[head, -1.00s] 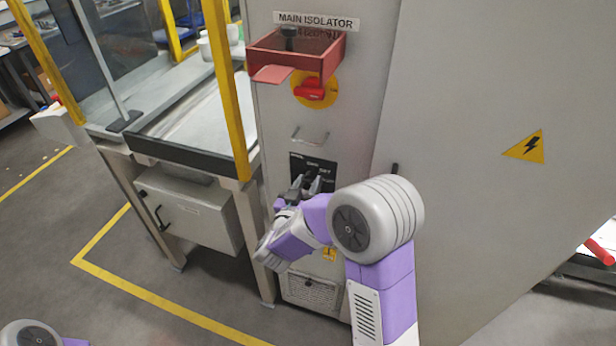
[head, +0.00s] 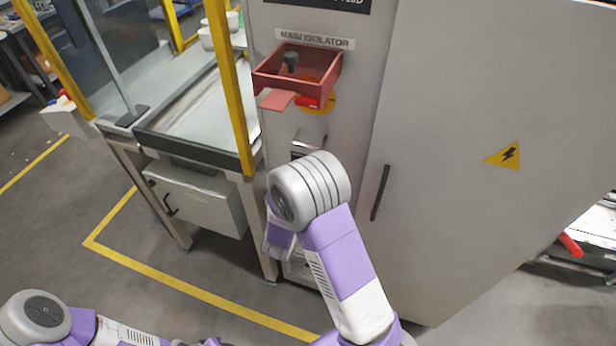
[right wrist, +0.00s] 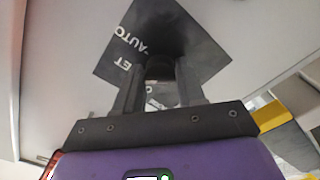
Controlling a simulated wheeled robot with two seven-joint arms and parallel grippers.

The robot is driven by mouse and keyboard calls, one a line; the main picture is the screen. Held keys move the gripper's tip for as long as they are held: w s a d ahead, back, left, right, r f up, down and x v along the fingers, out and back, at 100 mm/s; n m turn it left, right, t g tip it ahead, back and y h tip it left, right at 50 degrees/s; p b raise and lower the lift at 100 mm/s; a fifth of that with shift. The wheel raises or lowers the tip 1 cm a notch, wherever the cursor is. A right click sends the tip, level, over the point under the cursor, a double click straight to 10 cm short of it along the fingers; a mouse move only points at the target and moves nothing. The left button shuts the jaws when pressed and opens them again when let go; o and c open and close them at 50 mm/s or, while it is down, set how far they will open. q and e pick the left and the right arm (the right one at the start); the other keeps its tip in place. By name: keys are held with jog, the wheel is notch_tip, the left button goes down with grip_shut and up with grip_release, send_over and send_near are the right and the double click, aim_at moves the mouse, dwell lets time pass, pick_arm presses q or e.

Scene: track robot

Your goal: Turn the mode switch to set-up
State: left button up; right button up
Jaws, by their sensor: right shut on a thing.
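The mode switch's black label plate (right wrist: 122,52) fills the upper middle of the right wrist view, rotated in the picture. I read "AUTO" and part of a word ending in "ET" on it. My right gripper (right wrist: 160,92) is at the plate, with its two fingers shut on the dark switch knob (right wrist: 160,68). The knob's pointer direction cannot be made out. In the head view my right arm covers the switch and gripper, and only a sliver of the plate's top edge shows. My left arm is low at the left, its gripper out of view.
Above the switch are a metal handle (head: 310,138), a red open box (head: 298,72) and the red isolator handle (head: 308,102). A large cabinet door (head: 440,150) with a dark handle (head: 380,192) is on the right. A guarded worktable (head: 190,155) stands on the left.

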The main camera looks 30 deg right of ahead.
dwell(0.4)
jog(key=o, duration=1)
jog(key=shift+c, duration=0.2)
jog(key=shift+a, duration=0.1)
jog(key=v, duration=0.7)
jog(key=shift+s, duration=0.2)
jog(key=shift+a, duration=0.1)
